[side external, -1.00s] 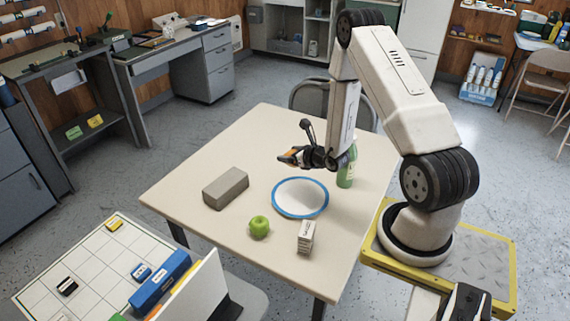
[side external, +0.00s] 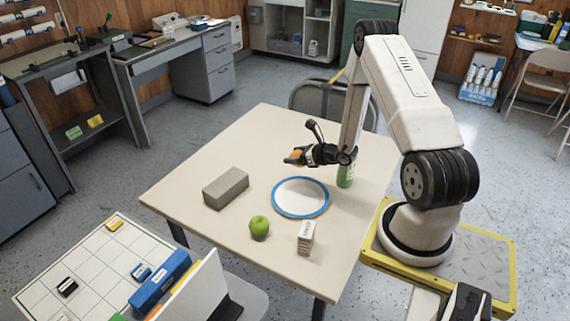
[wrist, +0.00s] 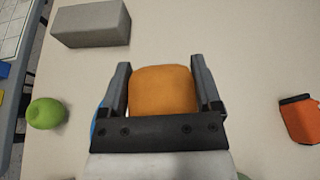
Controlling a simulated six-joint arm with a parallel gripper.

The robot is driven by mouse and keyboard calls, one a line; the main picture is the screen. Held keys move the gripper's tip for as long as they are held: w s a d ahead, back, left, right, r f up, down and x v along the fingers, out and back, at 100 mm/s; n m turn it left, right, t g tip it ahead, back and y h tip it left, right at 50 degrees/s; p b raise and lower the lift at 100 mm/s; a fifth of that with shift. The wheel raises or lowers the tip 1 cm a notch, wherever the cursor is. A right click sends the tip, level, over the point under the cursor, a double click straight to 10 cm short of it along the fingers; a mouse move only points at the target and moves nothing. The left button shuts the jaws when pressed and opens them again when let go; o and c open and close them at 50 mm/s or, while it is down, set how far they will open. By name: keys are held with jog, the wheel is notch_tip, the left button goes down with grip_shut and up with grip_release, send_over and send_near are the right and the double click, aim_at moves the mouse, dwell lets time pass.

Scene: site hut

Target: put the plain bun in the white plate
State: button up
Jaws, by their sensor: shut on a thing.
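The plain bun (wrist: 163,88), an orange-brown rounded piece, is between the two fingers of my gripper (wrist: 161,80) in the wrist view. My gripper is shut on it. In the side view my gripper (side external: 292,157) is above the table, behind the white plate, with the bun small at its tip. The white plate (side external: 300,197) has a blue rim and lies flat and empty on the table. In the wrist view only a sliver of its blue rim (wrist: 99,122) shows beside the left finger; my gripper hides the rest.
A grey block (side external: 226,187) lies left of the plate. A green apple (side external: 259,228) and a small white box (side external: 305,238) stand in front. A green bottle (side external: 345,174) is close to my arm. An orange object with a dark top (wrist: 300,119) shows at right in the wrist view.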

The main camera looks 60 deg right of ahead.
jog(key=shift+f, duration=0.1)
send_over(295, 184)
jog(key=shift+w+f, duration=0.1)
jog(key=shift+f, duration=2.05)
jog(key=shift+f, duration=0.1)
jog(key=shift+f, duration=1.7)
jog(key=shift+f, duration=0.5)
jog(key=o, duration=1)
jog(key=shift+o, duration=0.2)
jog(key=shift+r, duration=0.15)
